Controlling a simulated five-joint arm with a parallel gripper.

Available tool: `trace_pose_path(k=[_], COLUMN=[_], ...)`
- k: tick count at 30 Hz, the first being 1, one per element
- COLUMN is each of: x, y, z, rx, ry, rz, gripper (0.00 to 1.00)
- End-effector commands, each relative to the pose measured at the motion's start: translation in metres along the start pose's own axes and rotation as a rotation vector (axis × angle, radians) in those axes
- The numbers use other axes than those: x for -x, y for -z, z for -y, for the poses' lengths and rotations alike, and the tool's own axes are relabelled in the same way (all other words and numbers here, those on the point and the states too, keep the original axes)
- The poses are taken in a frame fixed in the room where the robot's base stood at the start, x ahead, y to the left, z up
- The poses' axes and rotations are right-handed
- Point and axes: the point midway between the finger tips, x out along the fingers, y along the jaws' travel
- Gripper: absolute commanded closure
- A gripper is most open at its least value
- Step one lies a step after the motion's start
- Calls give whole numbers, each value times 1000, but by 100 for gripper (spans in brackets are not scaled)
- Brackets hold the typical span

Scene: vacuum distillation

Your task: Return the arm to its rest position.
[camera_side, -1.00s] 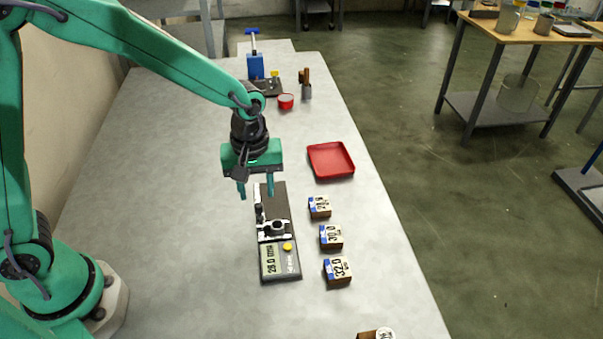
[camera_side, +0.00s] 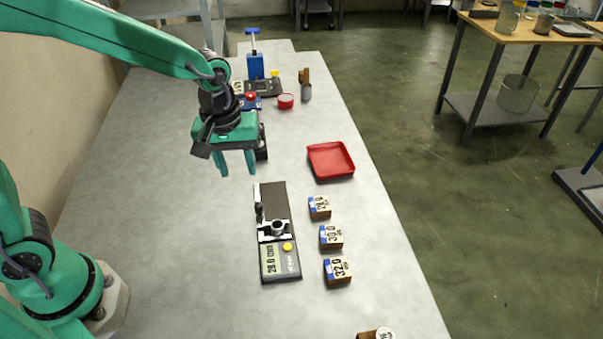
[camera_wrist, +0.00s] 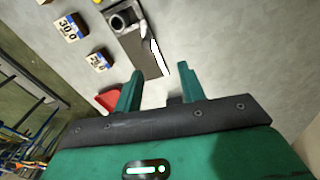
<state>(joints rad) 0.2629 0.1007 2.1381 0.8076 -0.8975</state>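My gripper (camera_side: 236,163) hangs above the grey table, its two green fingers apart with nothing between them. It is up and to the left of the black measuring device (camera_side: 278,232), which lies flat with a digital display and a small metal ring on it. In the wrist view my gripper's fingers (camera_wrist: 158,82) are also apart and empty, with the device (camera_wrist: 139,50) beyond them. The arm is bent and raised over the left part of the table.
A red tray (camera_side: 330,160) and several numbered blocks, such as the 30.0 block (camera_side: 331,236), line the right side of the table. A blue stand (camera_side: 255,66), a red cup (camera_side: 286,101) and other tools stand at the back. The table's left part is clear.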

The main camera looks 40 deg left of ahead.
Motion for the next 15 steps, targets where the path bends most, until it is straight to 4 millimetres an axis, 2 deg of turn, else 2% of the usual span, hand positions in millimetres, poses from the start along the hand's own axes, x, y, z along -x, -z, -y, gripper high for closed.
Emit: trace_pose_path(k=[1, 6, 15], x=[11, 39, 80], y=[1, 1, -6], z=[6, 28, 67], rx=[-23, -117, -283], ry=[-17, -54, -101], rz=[-16, -61, -157], gripper=[60, 60, 60])
